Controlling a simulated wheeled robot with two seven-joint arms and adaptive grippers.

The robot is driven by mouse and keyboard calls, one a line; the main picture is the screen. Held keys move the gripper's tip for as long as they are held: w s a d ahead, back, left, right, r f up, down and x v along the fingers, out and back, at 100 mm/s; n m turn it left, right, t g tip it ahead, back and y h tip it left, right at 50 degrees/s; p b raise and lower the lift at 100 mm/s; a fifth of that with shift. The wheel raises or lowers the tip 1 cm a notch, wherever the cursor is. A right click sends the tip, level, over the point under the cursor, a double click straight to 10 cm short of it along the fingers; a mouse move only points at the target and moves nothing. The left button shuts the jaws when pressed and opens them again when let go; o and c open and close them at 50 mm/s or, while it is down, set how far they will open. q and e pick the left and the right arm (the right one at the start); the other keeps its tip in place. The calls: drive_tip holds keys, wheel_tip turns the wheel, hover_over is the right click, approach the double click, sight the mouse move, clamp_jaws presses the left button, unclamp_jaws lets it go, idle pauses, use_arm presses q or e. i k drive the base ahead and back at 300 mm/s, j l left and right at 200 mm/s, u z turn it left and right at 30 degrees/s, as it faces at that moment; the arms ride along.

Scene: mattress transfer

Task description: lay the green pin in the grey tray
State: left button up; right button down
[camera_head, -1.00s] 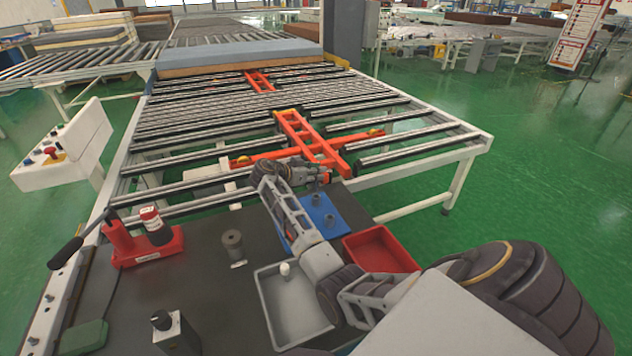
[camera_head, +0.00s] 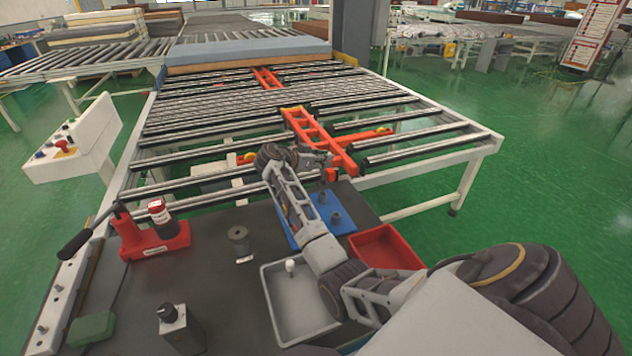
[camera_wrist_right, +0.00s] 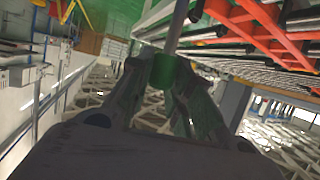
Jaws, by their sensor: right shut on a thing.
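My right gripper (camera_head: 322,160) is shut on the green pin and holds it over the near edge of the roller table. In the right wrist view, the green pin (camera_wrist_right: 164,72) sits between the fingers, with a grey shaft running up from it. In the head view I cannot make the pin out clearly at the gripper. The grey tray (camera_head: 308,318) lies on the dark worktop, nearer than the gripper and partly covered by my right arm. A small white peg-like piece (camera_head: 290,266) shows in the tray. My left gripper is not in view.
A blue plate (camera_head: 305,238) with grey pegs lies beyond the grey tray, partly under my arm. A red tray (camera_head: 385,246) is to its right. A grey cylinder (camera_head: 238,241), a red stand (camera_head: 150,241) with a bottle and a black-knobbed box (camera_head: 182,328) are left.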

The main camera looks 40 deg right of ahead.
sight(295, 288)
drive_tip(key=k+l+u, duration=0.55)
drive_tip(key=k+u, duration=0.15)
drive_tip(key=k, duration=0.2)
drive_tip(key=k+u, duration=0.35)
drive_tip(key=k, duration=0.15)
